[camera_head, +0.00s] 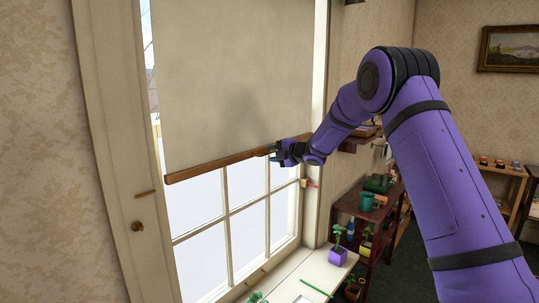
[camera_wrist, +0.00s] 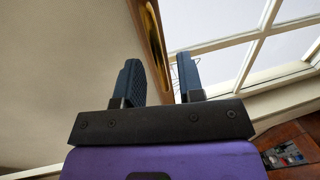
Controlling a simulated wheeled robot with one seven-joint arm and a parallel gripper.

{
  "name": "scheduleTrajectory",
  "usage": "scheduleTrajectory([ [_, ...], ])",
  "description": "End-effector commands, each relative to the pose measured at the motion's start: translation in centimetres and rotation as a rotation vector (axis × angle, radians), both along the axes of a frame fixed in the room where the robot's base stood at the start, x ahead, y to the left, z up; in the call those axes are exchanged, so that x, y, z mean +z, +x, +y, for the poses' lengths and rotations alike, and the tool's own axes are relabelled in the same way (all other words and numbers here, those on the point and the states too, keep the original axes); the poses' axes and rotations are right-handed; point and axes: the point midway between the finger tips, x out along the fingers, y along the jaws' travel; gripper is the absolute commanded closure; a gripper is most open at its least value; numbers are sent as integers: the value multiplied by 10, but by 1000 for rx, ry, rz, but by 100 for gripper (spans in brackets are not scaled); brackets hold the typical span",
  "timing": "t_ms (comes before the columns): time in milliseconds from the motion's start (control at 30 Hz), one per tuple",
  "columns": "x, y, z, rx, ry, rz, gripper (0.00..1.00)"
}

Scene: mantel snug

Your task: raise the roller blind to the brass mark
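The beige roller blind (camera_head: 235,85) hangs over the upper part of the window, with a wooden bar (camera_head: 215,167) along its lower edge. My gripper (camera_head: 275,154) is at the right part of this bar. In the wrist view, my gripper's two dark fingers (camera_wrist: 160,78) stand apart. The wooden bar (camera_wrist: 163,70) with a shiny brass-coloured strip (camera_wrist: 152,32) runs between them, and slim gaps seem to show beside it. Whether a finger touches the bar is unclear. A small brass-coloured strip (camera_head: 146,194) sits on the left window casing, slightly below the bar's left end.
A round brass knob (camera_head: 138,226) is on the left casing. A purple pot (camera_head: 338,256) with a plant and a green pencil-like stick (camera_head: 316,288) are on the pale sill. A dark shelf with a green mug (camera_head: 367,201) stands right of the window, below my arm.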

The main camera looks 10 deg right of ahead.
Motion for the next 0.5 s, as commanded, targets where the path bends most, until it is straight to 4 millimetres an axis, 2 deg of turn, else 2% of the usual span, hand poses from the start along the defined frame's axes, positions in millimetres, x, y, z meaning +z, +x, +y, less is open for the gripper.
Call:
scheduleTrajectory([
  [300,13,-47,-35,-3,0,0,65],
  [500,17,-62,-46,-2,0,-1,65],
])
